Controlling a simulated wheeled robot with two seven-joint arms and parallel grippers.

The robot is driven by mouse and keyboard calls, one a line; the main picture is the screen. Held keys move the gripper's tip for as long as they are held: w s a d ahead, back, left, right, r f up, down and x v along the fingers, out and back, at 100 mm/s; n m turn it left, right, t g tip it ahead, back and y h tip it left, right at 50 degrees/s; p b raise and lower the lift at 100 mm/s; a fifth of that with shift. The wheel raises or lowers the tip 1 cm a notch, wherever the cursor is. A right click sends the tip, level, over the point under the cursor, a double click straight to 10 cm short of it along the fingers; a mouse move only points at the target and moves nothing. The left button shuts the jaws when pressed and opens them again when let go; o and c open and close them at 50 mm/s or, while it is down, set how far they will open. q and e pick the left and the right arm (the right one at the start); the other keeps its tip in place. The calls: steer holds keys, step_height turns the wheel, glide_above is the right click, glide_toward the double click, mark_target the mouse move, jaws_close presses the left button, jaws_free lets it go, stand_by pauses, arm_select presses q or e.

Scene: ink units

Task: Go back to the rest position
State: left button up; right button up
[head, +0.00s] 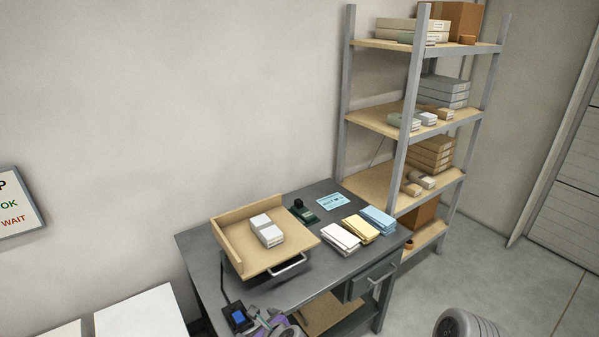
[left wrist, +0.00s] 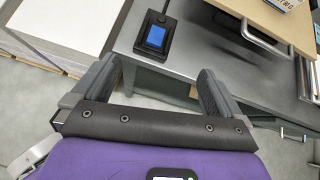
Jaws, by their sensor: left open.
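My left gripper (head: 270,325) is low in the head view at the desk's front edge, partly cut off by the frame. In the left wrist view my left gripper (left wrist: 158,80) has its two grey fingers wide apart with nothing between them. A small black device with a blue screen (left wrist: 156,36) lies on the desk beyond the fingers; it also shows in the head view (head: 239,318). A white and grey boxed unit (head: 266,231) sits on the wooden tray (head: 229,218) on the desk. My right gripper is not in view.
The grey desk (head: 200,250) holds white, yellow and blue stacks (head: 357,226), a dark green stamp-like object (head: 303,211) and a light blue card (head: 333,202). A shelf rack (head: 378,120) with boxes stands behind right. White surfaces (head: 140,315) lie at lower left.

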arm_select(q)
steer(key=s+a+f+n+g+h, duration=0.2)
steer(key=s+a+f+n+g, duration=0.15)
steer(key=s+f+n, duration=0.5)
steer(key=s+a+f+n+g+h, duration=0.1)
steer(key=s+a+f+n+g, duration=0.4)
steer(key=f, duration=0.6)
steer(key=s+d+f+n+h, duration=0.3)
steer(key=s+d+n, duration=0.15)
steer(key=s, duration=0.45)
steer(key=s+d+r+n+t+h, duration=0.1)
steer(key=d+n+h, duration=0.3)
steer(key=n, duration=0.7)
steer(key=shift+s+d+r+n+h, duration=0.35)
steer(key=shift+s+d+r, duration=0.3)
steer(key=shift+s+r, duration=0.25)
